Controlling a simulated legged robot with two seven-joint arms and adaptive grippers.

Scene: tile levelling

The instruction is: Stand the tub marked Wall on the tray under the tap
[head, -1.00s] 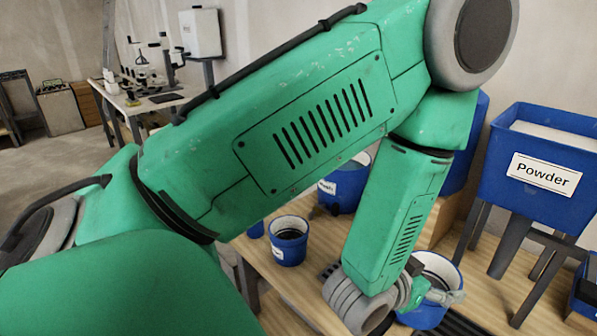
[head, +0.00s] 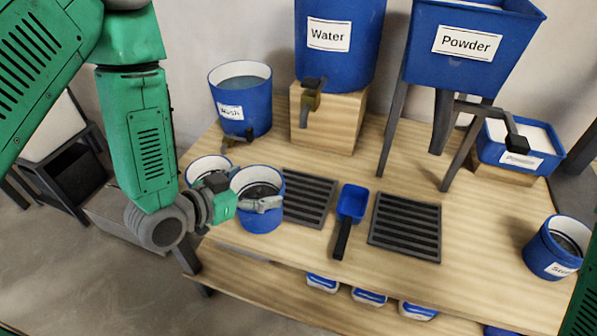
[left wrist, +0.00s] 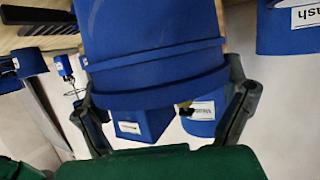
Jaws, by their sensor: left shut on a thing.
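My left gripper (head: 262,204) is shut on a blue tub (head: 258,218) with a white rim and dark inside, at the left of the bench. The tub looks upright; no label on it shows, and I cannot tell whether it touches the bench. In the left wrist view the fingers (left wrist: 165,108) sit either side of the blue tub (left wrist: 150,45). A dark slatted tray (head: 308,200) lies just right of it, in front of the tap (head: 311,97) on the Water barrel (head: 350,60). No readable Wall label shows. My right gripper is out of view.
Another tub (head: 205,166) stands close behind the held one. A blue scoop (head: 350,203) separates the tray from a second slatted tray (head: 405,240) before the Powder hopper (head: 465,70). A tub (head: 552,252) stands far right. The wash container (head: 240,90) is behind left.

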